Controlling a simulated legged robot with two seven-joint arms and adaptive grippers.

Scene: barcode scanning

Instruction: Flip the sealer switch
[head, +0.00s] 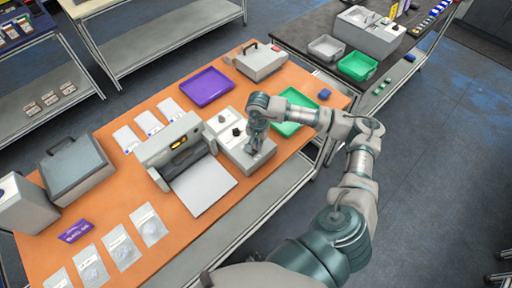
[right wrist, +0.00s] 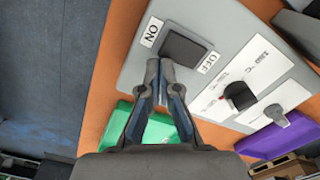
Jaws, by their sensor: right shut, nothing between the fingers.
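The sealer switch (right wrist: 183,46) is a black rocker on a light grey panel (right wrist: 225,25) in the right wrist view. An ON label (right wrist: 152,32) and an OFF label (right wrist: 209,62) flank it. My right gripper (right wrist: 161,70) is shut and empty, its tips at the switch's near edge; I cannot tell whether they touch. In the head view my right gripper (head: 251,150) is over the right end of the grey control box, hiding the switch there. The grey sealer machine (head: 170,145) stands to its left. My left gripper is not in view.
Two knobs (right wrist: 240,96) sit on the panel beyond the switch. A green tray (head: 290,127) lies right of the control box and a purple tray (head: 207,86) behind it. Sample bags (head: 120,245) and grey cases (head: 75,165) occupy the orange table's left side.

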